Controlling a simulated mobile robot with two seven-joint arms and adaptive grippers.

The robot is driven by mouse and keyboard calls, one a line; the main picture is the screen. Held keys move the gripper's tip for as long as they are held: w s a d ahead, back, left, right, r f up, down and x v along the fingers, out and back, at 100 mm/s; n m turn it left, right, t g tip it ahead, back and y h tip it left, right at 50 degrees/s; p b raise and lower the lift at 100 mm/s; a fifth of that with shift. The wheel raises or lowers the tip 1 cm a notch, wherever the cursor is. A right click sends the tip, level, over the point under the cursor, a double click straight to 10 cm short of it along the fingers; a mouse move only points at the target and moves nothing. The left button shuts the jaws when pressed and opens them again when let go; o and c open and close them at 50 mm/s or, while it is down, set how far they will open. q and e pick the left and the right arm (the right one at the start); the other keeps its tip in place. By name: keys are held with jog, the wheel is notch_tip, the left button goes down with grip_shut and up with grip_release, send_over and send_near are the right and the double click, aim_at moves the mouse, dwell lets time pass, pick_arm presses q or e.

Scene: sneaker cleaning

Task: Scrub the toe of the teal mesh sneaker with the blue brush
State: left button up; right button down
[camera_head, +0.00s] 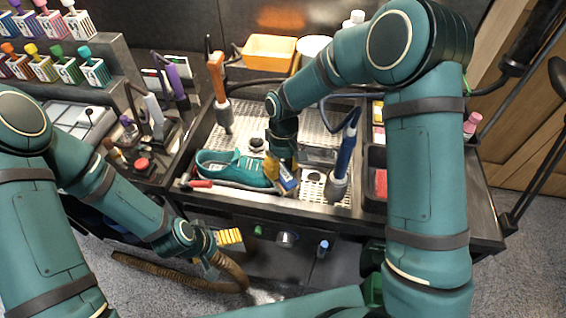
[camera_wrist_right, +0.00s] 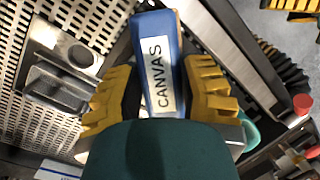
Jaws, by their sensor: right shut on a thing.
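The teal mesh sneaker (camera_head: 225,168) lies on its side or sole, I cannot tell which, on the perforated tray, one end close to my right gripper. My right gripper (camera_head: 280,172) is shut on the blue brush (camera_head: 288,184), at the sneaker's right end. In the right wrist view, the brush (camera_wrist_right: 162,60), labelled "CANVAS", sits between the yellow fingers. A small piece of teal (camera_wrist_right: 250,130) shows beside the gripper there; the rest is hidden. Whether the bristles touch the shoe cannot be seen. My left gripper (camera_head: 230,238) hangs in front of the bench's front edge, its opening unclear.
A metal block (camera_wrist_right: 58,88) sits on the tray. A yellow bin (camera_head: 268,52) is at the back.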

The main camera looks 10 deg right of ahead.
aim_at(284, 176)
jog(key=c, duration=1.7)
grip_release()
jog(key=shift+s+a, duration=0.1)
jog(key=shift+s, duration=0.3)
jog(key=shift+s+d+r+p, duration=0.1)
jog(key=shift+d+r+p, duration=0.1)
jog(key=shift+r+p, duration=0.55)
jog(key=shift+s+d+r+p, duration=0.15)
jog(key=shift+r+p, duration=0.3)
jog(key=shift+r, duration=0.45)
grip_shut()
pick_arm(q)
jog(key=shift+r+p, duration=0.8)
jog(key=shift+r, duration=1.2)
pick_arm(e)
jog(key=shift+w+d+r, duration=0.1)
jog(key=shift+d+r, duration=0.1)
jog(key=shift+r, duration=0.45)
jog(key=shift+d+r, duration=0.2)
jog(key=shift+r, duration=0.4)
jog(key=shift+d+r+p, duration=0.2)
jog(key=shift+r+p, duration=0.35)
jog(key=shift+r, duration=0.2)
jog(key=shift+d+r+p, duration=0.2)
jog(key=shift+r+p, duration=0.3)
jog(key=shift+r, duration=0.25)
pick_arm(q)
notch_tip(284, 176, up, 2)
